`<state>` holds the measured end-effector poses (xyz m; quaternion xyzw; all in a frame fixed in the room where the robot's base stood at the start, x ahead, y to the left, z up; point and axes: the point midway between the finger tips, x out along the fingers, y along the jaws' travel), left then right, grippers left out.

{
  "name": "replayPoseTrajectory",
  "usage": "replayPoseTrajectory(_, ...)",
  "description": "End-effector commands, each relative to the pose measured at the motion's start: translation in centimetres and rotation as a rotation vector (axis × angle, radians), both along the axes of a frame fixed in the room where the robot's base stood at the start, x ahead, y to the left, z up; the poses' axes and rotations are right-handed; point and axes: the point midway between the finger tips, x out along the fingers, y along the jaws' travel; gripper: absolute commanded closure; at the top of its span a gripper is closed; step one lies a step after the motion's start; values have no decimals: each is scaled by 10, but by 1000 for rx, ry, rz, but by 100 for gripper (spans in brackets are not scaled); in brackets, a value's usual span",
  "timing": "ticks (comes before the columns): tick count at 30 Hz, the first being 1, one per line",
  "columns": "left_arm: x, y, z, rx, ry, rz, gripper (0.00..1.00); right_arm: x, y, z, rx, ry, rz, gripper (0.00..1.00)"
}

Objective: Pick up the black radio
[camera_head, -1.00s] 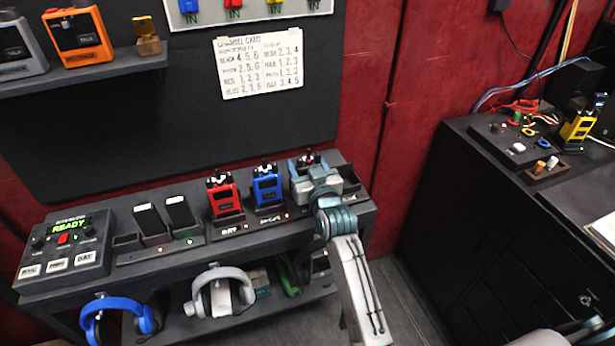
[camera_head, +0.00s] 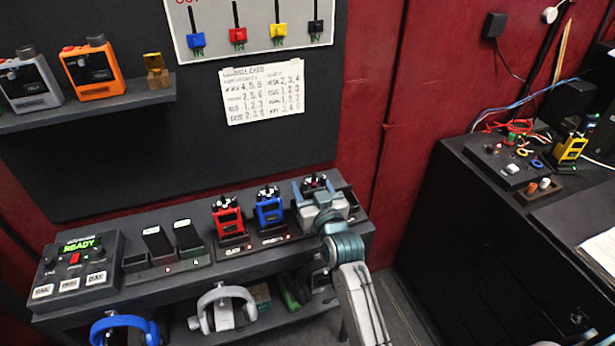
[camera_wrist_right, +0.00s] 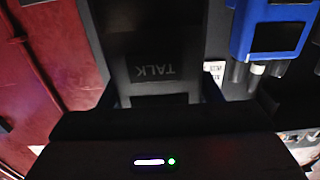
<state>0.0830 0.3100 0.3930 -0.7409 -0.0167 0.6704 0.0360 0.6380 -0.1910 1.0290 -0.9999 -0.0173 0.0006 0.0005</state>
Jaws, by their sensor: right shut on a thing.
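The black radio is mostly hidden behind my right gripper in the head view; its dark top (camera_head: 316,181) shows just above the jaws. My right gripper (camera_head: 313,190) is at the right end of the charging shelf (camera_head: 110,299), around the radio. In the right wrist view, the black radio (camera_wrist_right: 155,65), marked TALK, fills the middle between the dark fingers, and the right gripper is shut on it. Whether the radio still rests in its slot cannot be told. My left gripper is not in view.
A blue radio (camera_head: 269,207) and a red radio (camera_head: 228,218) stand just left of my gripper; the blue one also shows close by in the wrist view (camera_wrist_right: 272,35). A control box (camera_head: 75,262) reads READY. A dark cabinet (camera_head: 480,240) stands at right, with floor between.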

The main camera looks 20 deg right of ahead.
Motion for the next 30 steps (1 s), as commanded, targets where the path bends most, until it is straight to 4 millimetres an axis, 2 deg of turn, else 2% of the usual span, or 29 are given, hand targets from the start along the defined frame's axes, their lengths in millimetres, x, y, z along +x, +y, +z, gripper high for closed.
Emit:
replayPoseTrajectory(6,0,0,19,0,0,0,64,-44,0,8,1,1,-1,70)
replayPoseTrajectory(12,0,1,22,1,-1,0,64,-88,0,9,1,-1,-2,70)
replayPoseTrajectory(15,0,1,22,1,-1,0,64,-104,1,10,0,-1,-2,70)
replayPoseTrajectory(21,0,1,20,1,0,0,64,-121,1,12,0,-3,-1,70)
replayPoseTrajectory(30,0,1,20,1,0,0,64,-124,1,13,-1,-3,-1,70)
